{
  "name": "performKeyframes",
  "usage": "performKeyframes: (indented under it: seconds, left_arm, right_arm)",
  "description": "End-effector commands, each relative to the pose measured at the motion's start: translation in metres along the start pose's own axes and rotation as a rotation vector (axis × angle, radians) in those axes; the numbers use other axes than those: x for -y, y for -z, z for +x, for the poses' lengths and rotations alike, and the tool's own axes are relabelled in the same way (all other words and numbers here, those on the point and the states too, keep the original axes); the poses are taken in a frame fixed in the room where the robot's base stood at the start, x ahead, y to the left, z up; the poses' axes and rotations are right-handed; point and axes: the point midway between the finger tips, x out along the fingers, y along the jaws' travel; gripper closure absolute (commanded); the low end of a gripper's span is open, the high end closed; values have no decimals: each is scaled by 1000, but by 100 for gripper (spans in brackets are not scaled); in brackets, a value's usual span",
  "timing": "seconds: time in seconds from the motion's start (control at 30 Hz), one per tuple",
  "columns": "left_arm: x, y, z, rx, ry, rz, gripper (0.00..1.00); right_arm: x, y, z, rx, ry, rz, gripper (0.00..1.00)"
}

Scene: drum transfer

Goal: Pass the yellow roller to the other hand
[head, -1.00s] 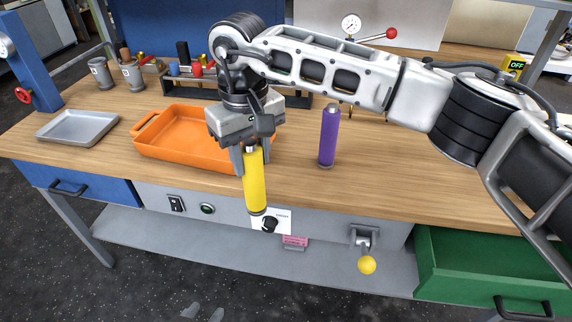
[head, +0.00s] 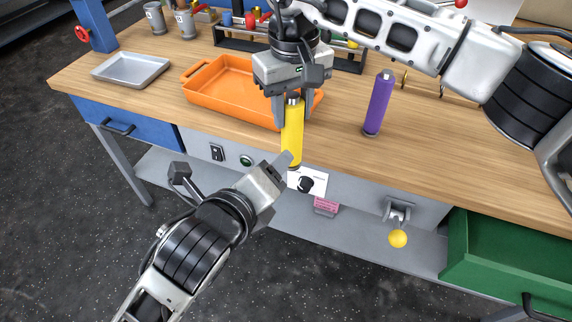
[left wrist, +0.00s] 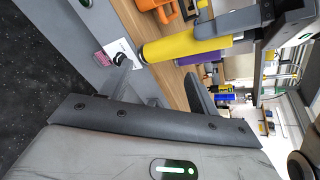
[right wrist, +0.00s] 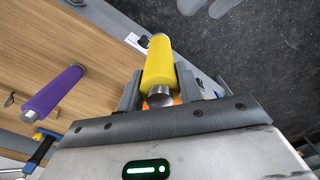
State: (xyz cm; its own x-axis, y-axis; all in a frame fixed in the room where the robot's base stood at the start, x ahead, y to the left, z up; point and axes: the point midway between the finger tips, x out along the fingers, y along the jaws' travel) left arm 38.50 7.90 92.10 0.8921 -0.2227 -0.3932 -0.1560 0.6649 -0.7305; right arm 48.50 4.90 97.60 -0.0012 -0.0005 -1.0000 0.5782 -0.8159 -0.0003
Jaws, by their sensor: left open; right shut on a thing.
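The yellow roller (head: 292,132) hangs upright in my right gripper (head: 291,108), which is shut on its upper part in front of the bench edge. The roller also shows between the right fingers in the right wrist view (right wrist: 160,64) and ahead of the left fingers in the left wrist view (left wrist: 186,46). My left gripper (head: 284,172) is at the roller's lower end, coming from below left, with its fingers partly hidden in the head view. It is open and does not hold the roller. Whether it touches the roller cannot be told.
A purple roller (head: 378,104) stands upright on the wooden bench. An orange tray (head: 215,92) lies behind my right gripper, and a grey metal tray (head: 131,68) is at the left. An open green drawer (head: 500,250) and a yellow-knobbed lever (head: 397,238) are at the bench front.

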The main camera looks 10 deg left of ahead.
Motion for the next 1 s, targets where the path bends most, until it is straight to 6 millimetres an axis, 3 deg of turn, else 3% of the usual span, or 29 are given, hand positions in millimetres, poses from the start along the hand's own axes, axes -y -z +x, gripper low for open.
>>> performKeyframes:
  seconds: [0.03,0.13,0.3,0.57,1.0]
  left_arm:
    - [16,-2,-2,17,2,161,39]
    - [36,0,-7,49,-49,480,39]
    - [46,8,-16,86,-145,736,39]
    - [46,8,-12,111,-195,830,39]
    - [36,-5,64,109,-195,824,39]
  right_arm:
    - [0,0,-1,-1,0,0,100]
    - [0,0,-1,-1,0,0,100]
    - [0,0,-1,-1,0,0,100]
    - [0,0,-1,-1,0,0,100]
    - [0,0,-1,-1,0,0,100]
